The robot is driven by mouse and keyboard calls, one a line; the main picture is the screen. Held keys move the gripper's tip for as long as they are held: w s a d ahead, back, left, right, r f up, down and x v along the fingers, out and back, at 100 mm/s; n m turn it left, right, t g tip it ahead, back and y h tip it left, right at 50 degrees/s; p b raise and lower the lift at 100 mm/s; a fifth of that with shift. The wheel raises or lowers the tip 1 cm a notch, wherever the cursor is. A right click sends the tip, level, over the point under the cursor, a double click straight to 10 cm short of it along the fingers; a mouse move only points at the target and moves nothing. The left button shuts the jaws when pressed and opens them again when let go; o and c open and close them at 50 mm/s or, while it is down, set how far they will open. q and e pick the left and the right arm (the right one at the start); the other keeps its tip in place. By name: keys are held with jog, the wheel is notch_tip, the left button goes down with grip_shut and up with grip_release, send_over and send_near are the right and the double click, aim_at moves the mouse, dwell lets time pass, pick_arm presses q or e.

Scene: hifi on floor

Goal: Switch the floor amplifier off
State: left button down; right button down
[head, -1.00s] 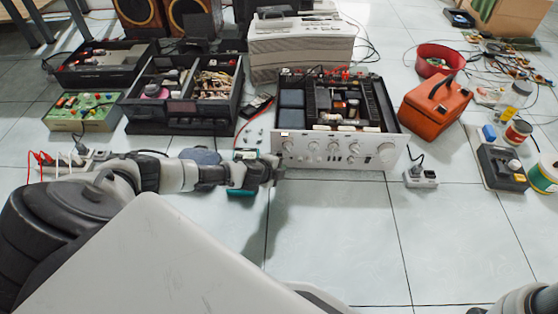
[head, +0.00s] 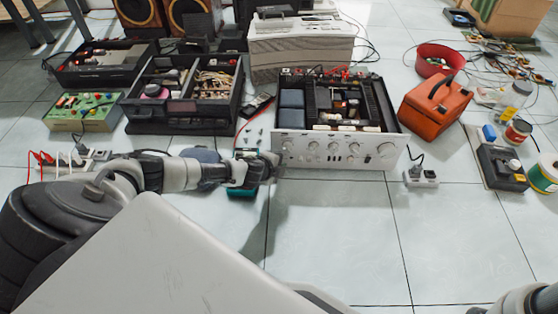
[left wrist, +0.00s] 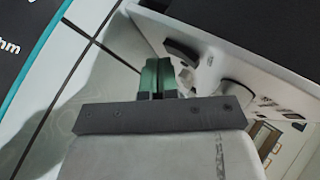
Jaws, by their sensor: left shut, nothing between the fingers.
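The floor amplifier (head: 335,150) stands on the tiles with its top open and its silver front panel with several knobs facing me. My left gripper (head: 277,160) is shut and empty at the panel's left end. In the left wrist view, the closed green-and-black fingertips (left wrist: 157,75) are close to the panel. A dark raised control (left wrist: 182,50) is just beyond them, and a round knob (left wrist: 238,94) is to their right. I cannot tell whether the fingers touch the panel. My right gripper is out of view.
A teal-edged meter (head: 243,191) lies under my left wrist. A power strip (head: 420,178) and an orange bag (head: 435,107) are right of the amplifier. Open black equipment cases (head: 182,122) stand to the left.

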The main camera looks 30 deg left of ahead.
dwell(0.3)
pick_arm(q)
jog(key=shift+s+d+r+p, duration=0.1)
jog(key=shift+s+d+p, duration=0.2)
jog(key=shift+s+p, duration=0.2)
jog(key=shift+s, duration=0.1)
jog(key=shift+s+d, duration=0.1)
jog(key=shift+s+d+r+p, duration=0.1)
jog(key=shift+s+d+p, duration=0.3)
jog(key=shift+s, duration=0.25)
jog(key=shift+s+d+r+p, duration=0.15)
jog(key=shift+s+d+p, duration=0.2)
jog(key=shift+s, duration=0.35)
jog(key=shift+s+d+r+p, duration=0.1)
jog(key=shift+s+d+p, duration=0.2)
jog(key=shift+s+d, duration=0.25)
jog(key=shift+s, duration=0.15)
